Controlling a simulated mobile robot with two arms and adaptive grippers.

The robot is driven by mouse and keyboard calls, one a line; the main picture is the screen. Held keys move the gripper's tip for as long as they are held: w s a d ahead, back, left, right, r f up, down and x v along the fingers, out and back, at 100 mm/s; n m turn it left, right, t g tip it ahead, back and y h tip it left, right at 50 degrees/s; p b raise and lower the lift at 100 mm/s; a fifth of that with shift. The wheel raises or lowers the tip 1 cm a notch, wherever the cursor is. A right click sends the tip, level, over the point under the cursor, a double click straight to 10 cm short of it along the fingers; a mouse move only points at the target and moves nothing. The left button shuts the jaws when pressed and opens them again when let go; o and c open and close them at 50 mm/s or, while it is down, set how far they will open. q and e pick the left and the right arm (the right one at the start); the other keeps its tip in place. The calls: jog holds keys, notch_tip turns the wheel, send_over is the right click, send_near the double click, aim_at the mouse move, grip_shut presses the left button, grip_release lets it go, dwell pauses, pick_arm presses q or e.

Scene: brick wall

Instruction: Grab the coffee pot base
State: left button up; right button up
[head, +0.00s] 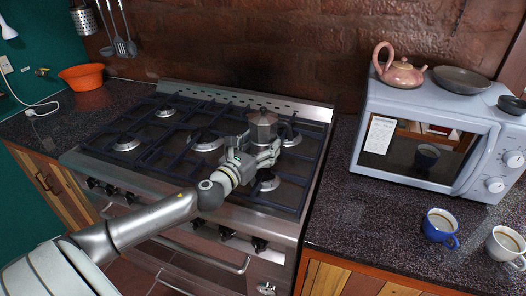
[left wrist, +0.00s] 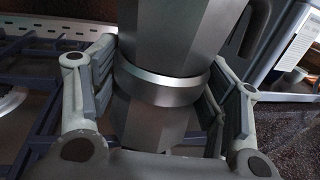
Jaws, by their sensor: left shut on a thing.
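The coffee pot is a faceted grey metal moka pot with a dark handle, standing over the right part of the stove. In the head view its upper part (head: 263,124) shows above my left gripper (head: 252,155). In the left wrist view the coffee pot base (left wrist: 150,118) sits below a shiny collar ring, between the two fingers of my left gripper (left wrist: 158,100). The gripper is shut on the base, with finger pads on both sides of it. I cannot tell whether the pot touches the grate. My right gripper is not in view.
The stove's dark grates (head: 165,135) surround the pot. To the right, a microwave (head: 430,130) carries a pink teapot (head: 400,73) and a dark bowl (head: 461,79). A blue cup (head: 438,225) and a white cup (head: 506,244) stand before it. An orange bowl (head: 82,77) is at the far left.

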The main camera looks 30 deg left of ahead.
pick_arm(q)
jog(key=s+r, duration=0.1)
jog(key=s+a+r, duration=0.1)
jog(key=s+r, duration=0.2)
jog(key=r, duration=0.1)
jog(key=shift+s+a+r, duration=0.25)
jog(key=shift+s, duration=0.05)
jog(key=p, duration=0.2)
send_near(251, 130)
jog(key=shift+s+a+r, duration=0.15)
jog(key=shift+a+r, duration=1.55)
jog(key=shift+r, duration=0.1)
